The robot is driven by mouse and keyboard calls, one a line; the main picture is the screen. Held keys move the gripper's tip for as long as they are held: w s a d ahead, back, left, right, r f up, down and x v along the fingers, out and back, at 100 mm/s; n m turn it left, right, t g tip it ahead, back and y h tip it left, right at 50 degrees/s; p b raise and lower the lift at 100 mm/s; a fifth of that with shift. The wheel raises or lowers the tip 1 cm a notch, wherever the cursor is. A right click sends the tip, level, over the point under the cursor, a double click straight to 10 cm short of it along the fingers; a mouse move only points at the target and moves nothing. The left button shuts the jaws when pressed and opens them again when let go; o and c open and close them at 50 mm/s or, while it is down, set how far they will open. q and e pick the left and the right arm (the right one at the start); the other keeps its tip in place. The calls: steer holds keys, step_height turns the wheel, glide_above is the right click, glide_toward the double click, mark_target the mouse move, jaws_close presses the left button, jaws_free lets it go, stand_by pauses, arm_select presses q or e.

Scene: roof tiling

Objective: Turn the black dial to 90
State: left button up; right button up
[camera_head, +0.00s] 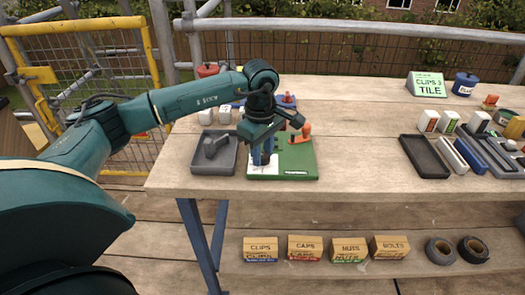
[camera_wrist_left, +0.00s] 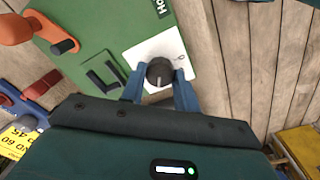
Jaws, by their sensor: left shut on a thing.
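The black dial (camera_wrist_left: 159,73) sits on a white plate (camera_wrist_left: 152,50) on the green board (camera_wrist_left: 95,45), with a pale pointer line on its top toward the gripper side. My left gripper (camera_wrist_left: 158,82) has its blue fingers on either side of the dial, shut on it. In the head view my left gripper (camera_head: 262,157) reaches down over the left part of the green board (camera_head: 285,174) and hides the dial. The markings around the dial are too small to read. My right gripper is not in view.
An orange-handled part (camera_head: 302,133) stands on the board, right of my gripper. A grey tray (camera_head: 213,155) lies just left of the board. More trays (camera_head: 425,158) and blocks are at the right; the table's middle (camera_head: 360,140) is clear.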

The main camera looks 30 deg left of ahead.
arm_select(q)
steer(key=o, duration=1)
steer(key=shift+c, duration=0.2)
steer(key=shift+r, duration=0.15)
step_height(320, 180, up, 13)
steer(key=shift+s, duration=0.3)
